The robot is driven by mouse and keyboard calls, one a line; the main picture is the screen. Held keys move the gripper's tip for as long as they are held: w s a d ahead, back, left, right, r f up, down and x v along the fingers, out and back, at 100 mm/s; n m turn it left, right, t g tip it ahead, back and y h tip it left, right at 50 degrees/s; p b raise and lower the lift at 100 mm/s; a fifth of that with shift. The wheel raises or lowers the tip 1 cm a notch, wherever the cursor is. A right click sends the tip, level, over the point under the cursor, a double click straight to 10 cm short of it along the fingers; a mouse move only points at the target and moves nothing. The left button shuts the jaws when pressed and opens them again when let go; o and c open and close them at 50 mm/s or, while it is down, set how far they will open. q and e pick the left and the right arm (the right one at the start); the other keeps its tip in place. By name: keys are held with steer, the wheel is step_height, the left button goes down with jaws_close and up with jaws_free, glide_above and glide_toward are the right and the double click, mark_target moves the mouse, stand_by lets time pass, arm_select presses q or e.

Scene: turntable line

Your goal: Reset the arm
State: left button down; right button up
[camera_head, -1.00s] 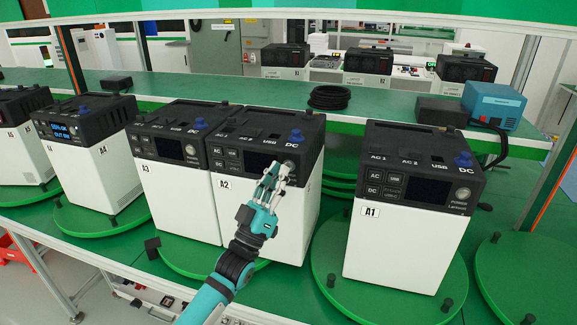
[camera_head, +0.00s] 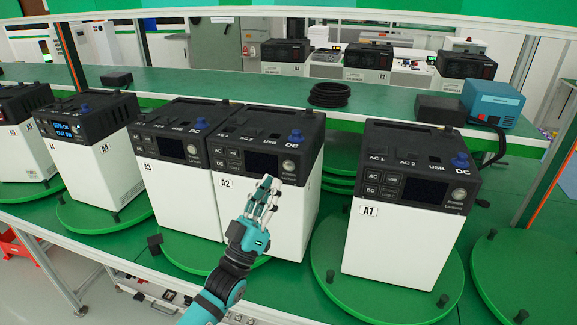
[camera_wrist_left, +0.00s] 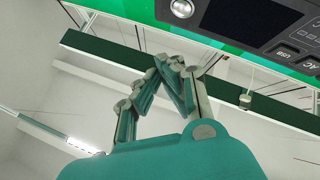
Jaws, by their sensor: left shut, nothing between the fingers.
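My left gripper (camera_head: 264,192) is shut and empty. In the head view it is in front of the white lower body of the unit labelled A2 (camera_head: 283,225), below that unit's dark screen and round power button. From this view I cannot tell how wide the gap to the unit is. In the left wrist view the gripper's fingers (camera_wrist_left: 165,78) come together at their tips. A black control panel (camera_wrist_left: 250,20) with a round silver button shows at the top of that view. My right gripper is in neither view.
Unit A1 (camera_head: 395,245) stands to the right on a round green turntable (camera_head: 335,290). Units A3 (camera_head: 185,200) and A4 (camera_head: 95,175) stand to the left. A black cable coil (camera_head: 329,94) and a blue box (camera_head: 492,104) are on the shelf behind. Open room lies in front of the line.

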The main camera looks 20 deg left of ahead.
arm_select(q)
steer(key=s+d+f+g+y, duration=0.1)
steer(key=s+f+g+y, duration=0.25)
steer(key=f+g, duration=0.45)
steer(key=s+d+f+g+y, duration=0.1)
steer(key=s+f+g+y, duration=0.2)
steer(key=f, duration=0.9)
steer(key=s+a+f+m+g+y, duration=0.1)
steer(key=s+a+f+g, duration=0.15)
steer(key=s, duration=0.55)
steer(key=s+a+f+g+y, duration=0.1)
steer(key=s+f+g, duration=0.25)
steer(key=s, duration=0.45)
steer(key=s+a+f+m+g, duration=0.1)
steer(key=s+f+g, duration=0.25)
steer(key=s, duration=0.45)
step_height(320, 180, down, 28)
steer(key=s+g, duration=0.3)
steer(key=s+a+f, duration=0.3)
steer(key=s+f, duration=1)
steer(key=s, duration=0.2)
steer(key=shift+s+f, duration=0.2)
steer(key=shift+f, duration=0.05)
